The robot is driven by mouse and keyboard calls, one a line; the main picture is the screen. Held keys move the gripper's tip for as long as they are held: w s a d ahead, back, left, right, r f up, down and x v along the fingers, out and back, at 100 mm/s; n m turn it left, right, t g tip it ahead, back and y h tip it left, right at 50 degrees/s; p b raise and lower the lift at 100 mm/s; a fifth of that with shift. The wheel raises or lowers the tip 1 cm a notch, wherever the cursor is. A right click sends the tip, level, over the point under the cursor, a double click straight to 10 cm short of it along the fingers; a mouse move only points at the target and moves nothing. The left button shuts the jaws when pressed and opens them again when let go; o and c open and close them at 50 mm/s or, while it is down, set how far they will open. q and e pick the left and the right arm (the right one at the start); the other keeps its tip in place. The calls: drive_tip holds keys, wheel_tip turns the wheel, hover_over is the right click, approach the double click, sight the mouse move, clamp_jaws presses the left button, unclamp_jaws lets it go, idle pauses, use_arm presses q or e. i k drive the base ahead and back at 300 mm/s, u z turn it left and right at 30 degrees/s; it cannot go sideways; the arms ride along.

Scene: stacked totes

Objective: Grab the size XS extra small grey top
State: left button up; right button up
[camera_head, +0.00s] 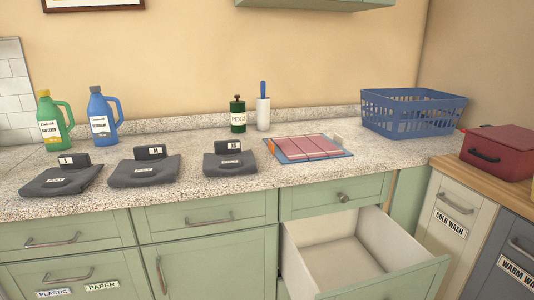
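Three folded dark grey tops lie in a row on the speckled counter, each with a small upright black size tag at its back. The XS top (222,162) is the rightmost, with its tag (228,146) facing me. The M top (143,179) is in the middle and the S top (55,188) is at the left. The three tops are apart from one another. Neither of my grippers is in view.
A blue board with pink-red strips (310,147) lies right of the XS top. Behind stand a green PEGS container (238,116), a lint roller (263,114), two bottles (103,118) and a blue basket (412,110). An open, empty drawer (345,260) juts out below.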

sight(229, 159)
drive_tip(key=u, duration=0.25)
drive_tip(key=i, duration=0.8)
drive_tip(key=u, duration=0.65)
